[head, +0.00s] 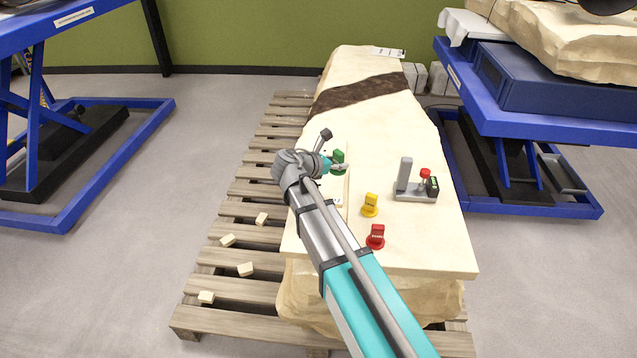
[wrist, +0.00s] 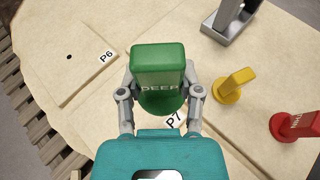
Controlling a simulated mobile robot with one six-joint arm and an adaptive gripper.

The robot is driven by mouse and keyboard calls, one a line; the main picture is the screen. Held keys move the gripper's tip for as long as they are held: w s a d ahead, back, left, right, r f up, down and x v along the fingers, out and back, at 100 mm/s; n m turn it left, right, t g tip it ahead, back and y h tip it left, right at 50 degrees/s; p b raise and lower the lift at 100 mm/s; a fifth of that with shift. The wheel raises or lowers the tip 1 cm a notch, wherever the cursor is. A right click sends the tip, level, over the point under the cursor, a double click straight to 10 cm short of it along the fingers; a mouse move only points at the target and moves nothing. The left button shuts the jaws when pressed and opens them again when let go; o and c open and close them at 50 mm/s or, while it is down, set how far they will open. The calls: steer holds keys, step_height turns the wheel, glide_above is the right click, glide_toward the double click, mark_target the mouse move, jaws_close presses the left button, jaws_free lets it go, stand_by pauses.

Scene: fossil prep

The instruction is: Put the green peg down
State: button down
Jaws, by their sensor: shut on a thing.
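The green peg (head: 339,157) has a block-shaped head marked "DEEP" and a round flange below it. It also shows large in the wrist view (wrist: 158,72). My gripper (wrist: 158,98) is shut on it, one finger on each side. A pale board (wrist: 84,78) with a label "P6" and one small dark hole lies to the left. A label "P7" (wrist: 173,121) shows just below the peg's flange. The surface directly under the peg is hidden, so I cannot tell whether the peg touches it.
A yellow peg (head: 371,205) and a red peg (head: 376,237) stand on the pale slab (head: 420,245), right of my arm. A grey gauge stand (head: 412,193) is behind them. Small blocks lie on the wooden pallet (head: 240,292). Blue lift tables flank the slab.

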steer(key=b, duration=0.5)
glide_above(319, 185)
steer(key=f, duration=0.6)
steer(key=shift+s+d, duration=0.35)
steer(key=shift+d, duration=0.05)
steer(key=shift+w+a+f+b, duration=0.3)
steer(key=shift+f+b, duration=0.2)
steer(key=shift+b, duration=0.2)
steer(key=shift+f+b, duration=1.5)
steer(key=shift+f, duration=0.1)
steer(key=shift+c, duration=1.3)
jaws_free()
steer(key=shift+r, duration=0.2)
